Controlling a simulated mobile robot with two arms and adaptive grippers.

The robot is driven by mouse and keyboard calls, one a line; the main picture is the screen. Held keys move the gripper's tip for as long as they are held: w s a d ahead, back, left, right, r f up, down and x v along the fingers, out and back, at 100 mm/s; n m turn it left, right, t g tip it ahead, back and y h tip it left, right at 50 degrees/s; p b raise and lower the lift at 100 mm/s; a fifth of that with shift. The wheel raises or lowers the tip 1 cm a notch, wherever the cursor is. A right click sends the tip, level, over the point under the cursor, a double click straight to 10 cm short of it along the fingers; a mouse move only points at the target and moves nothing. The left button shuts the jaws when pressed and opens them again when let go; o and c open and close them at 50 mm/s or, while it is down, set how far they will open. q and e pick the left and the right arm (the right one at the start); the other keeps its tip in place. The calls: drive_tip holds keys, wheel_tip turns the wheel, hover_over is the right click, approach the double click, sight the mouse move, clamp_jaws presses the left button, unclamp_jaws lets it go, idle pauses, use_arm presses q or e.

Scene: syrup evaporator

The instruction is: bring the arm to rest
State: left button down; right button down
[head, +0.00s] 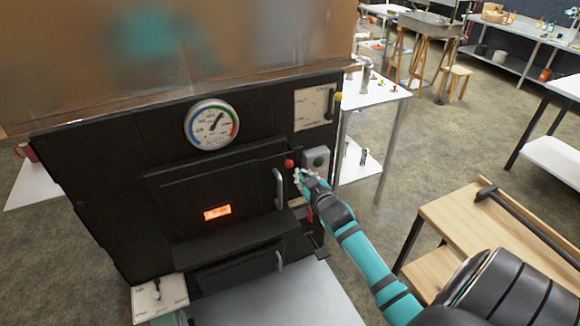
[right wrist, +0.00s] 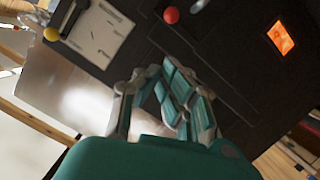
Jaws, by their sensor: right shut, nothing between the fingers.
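My right gripper (head: 304,179) is at the right side of the black evaporator front (head: 110,180), close to a red knob (head: 289,163) and a grey box with a green button (head: 316,159). In the right wrist view my gripper (right wrist: 165,80) is shut and holds nothing. The red knob (right wrist: 170,15) shows beyond its fingers there. I cannot tell whether the fingers touch the front. My teal right arm (head: 365,260) reaches in from the lower right. My left gripper is not in view.
A round gauge (head: 211,125), door handle (head: 279,188) and glowing window (head: 217,212) are on the front. A lever plate (head: 315,107) is at upper right. A wooden bench (head: 470,225) stands right of my arm. Open floor lies behind it.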

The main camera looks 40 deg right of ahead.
drive_tip(key=shift+w+a, duration=0.15)
drive_tip(key=s+a+f+g+y, duration=0.1)
drive_tip(key=s+a+f+g, duration=0.3)
drive_tip(key=f, duration=0.7)
drive_tip(key=s+a+f+y, duration=0.1)
drive_tip(key=s+a+f, duration=0.2)
drive_tip(key=s+f, duration=0.5)
drive_tip(key=s+a+f+g+y, duration=0.1)
drive_tip(key=s+a+f+g, duration=0.15)
drive_tip(key=f, duration=1.05)
drive_tip(key=s+a+f+g, duration=0.2)
drive_tip(key=s+a+f, duration=0.2)
drive_tip(key=s, duration=0.7)
drive_tip(key=s+a+f+n+g+y, duration=0.1)
drive_tip(key=s+a+f+g, duration=0.1)
drive_tip(key=s+a+f, duration=0.2)
drive_tip(key=s+a+f+g+y, duration=0.1)
drive_tip(key=s+a+f+g, duration=0.2)
drive_tip(key=s+f, duration=0.6)
drive_tip(key=s+a, duration=0.1)
drive_tip(key=s, duration=1)
drive_tip(key=shift+a+f+n, duration=0.25)
drive_tip(key=shift+a+n, duration=0.1)
drive_tip(key=shift+n, duration=0.05)
